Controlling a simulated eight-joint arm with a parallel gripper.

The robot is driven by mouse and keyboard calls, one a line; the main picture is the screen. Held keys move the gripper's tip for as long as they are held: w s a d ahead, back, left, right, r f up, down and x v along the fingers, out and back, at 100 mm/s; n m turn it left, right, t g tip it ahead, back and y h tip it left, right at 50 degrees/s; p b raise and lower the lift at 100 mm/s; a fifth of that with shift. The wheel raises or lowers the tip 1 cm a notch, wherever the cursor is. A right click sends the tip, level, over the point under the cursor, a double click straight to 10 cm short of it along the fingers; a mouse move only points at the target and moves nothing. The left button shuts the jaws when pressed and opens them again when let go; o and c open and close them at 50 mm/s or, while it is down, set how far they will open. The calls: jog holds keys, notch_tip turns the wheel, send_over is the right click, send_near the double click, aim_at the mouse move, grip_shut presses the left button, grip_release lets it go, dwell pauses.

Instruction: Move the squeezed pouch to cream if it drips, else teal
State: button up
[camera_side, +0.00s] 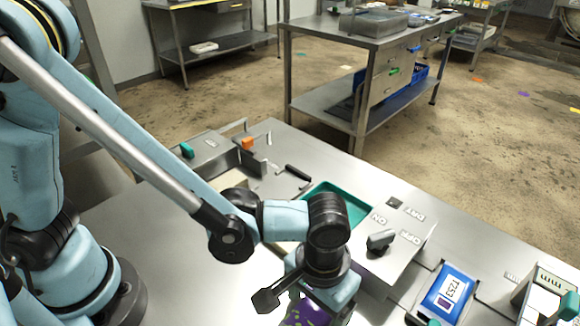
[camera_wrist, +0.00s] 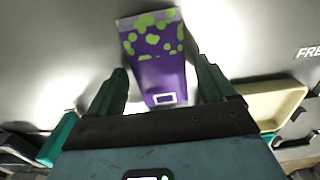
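The purple pouch (camera_wrist: 158,72) with green spots and a small white-outlined box shows in the wrist view. In the side view only its upper part (camera_side: 305,314) shows, cut off by the bottom edge. My gripper (camera_wrist: 161,64) has one teal finger on each side of the pouch, with narrow gaps visible, so it looks open around it. No drip is visible. A teal tray (camera_side: 353,206) lies behind my wrist in the side view. A cream tray (camera_wrist: 272,101) is at the right in the wrist view, and a teal edge (camera_wrist: 58,140) is at the left.
A metal box (camera_side: 405,240) marked DRY, ON and OFF carries a dark knob (camera_side: 381,240). A blue TEST pad (camera_side: 447,294) lies right of it. A metal fixture (camera_side: 205,148) with teal and orange pieces stands at the bench's back left. Bare metal bench lies left of my gripper.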

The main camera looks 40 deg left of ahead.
jog(key=c, duration=0.9)
jog(key=shift+r, duration=0.2)
